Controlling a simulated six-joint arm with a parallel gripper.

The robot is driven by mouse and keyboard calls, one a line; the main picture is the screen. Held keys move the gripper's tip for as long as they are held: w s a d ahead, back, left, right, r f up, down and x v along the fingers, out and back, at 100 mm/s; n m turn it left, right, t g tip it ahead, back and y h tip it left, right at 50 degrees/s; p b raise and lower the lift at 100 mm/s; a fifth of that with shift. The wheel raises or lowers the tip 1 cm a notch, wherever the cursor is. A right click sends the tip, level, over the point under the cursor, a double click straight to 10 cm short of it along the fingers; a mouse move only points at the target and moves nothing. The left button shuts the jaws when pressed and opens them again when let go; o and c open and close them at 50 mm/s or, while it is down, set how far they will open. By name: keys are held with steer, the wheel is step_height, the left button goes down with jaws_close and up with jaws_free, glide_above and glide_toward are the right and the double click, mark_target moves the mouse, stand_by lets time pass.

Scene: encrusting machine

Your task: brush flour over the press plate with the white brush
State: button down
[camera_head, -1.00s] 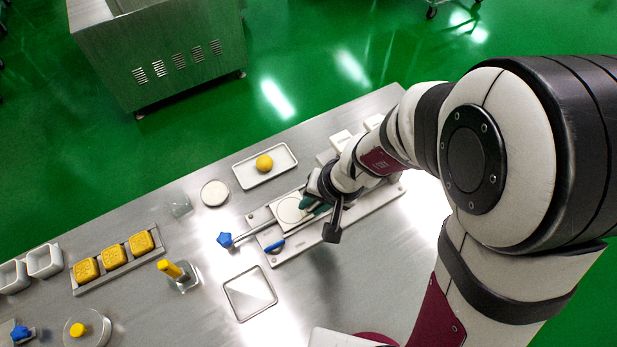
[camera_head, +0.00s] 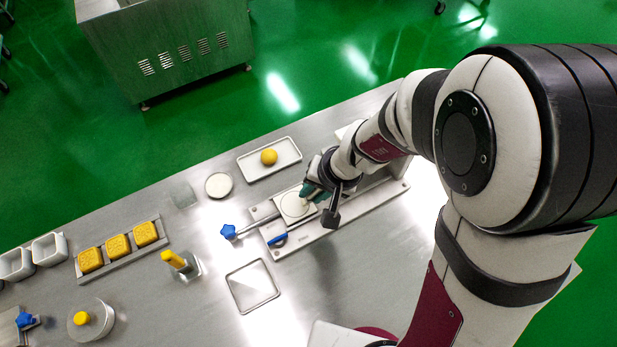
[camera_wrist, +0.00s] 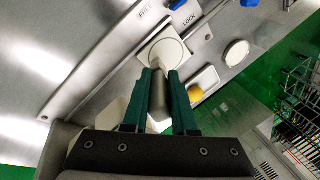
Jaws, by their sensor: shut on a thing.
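My gripper (camera_head: 307,191) is over the right side of the press plate (camera_head: 289,209), a pale square with a round disc on the metal press. In the wrist view my gripper (camera_wrist: 159,74) has green fingers closed on the pale handle of the white brush (camera_wrist: 159,104). The brush points down toward the plate; a small pale tip (camera_head: 302,202) shows over the disc in the head view. In the wrist view the press plate (camera_wrist: 165,46) lies just past the fingertips. I cannot tell whether the bristles touch it.
A blue-knobbed lever (camera_head: 228,231) and a blue handle (camera_head: 278,239) are beside the plate. A white tray with a yellow ball (camera_head: 269,157) and a round pale dish (camera_head: 219,185) lie behind. An empty square tray (camera_head: 252,286) lies in front. Yellow moulded pieces (camera_head: 117,247) stand left.

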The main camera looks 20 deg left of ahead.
steer(key=shift+w+a, duration=0.15)
steer(key=shift+a, duration=2.45)
steer(key=shift+a+f, duration=0.1)
steer(key=shift+f, duration=0.25)
step_height(320, 180, up, 7)
steer(key=shift+r, duration=0.15)
stand_by(0.5)
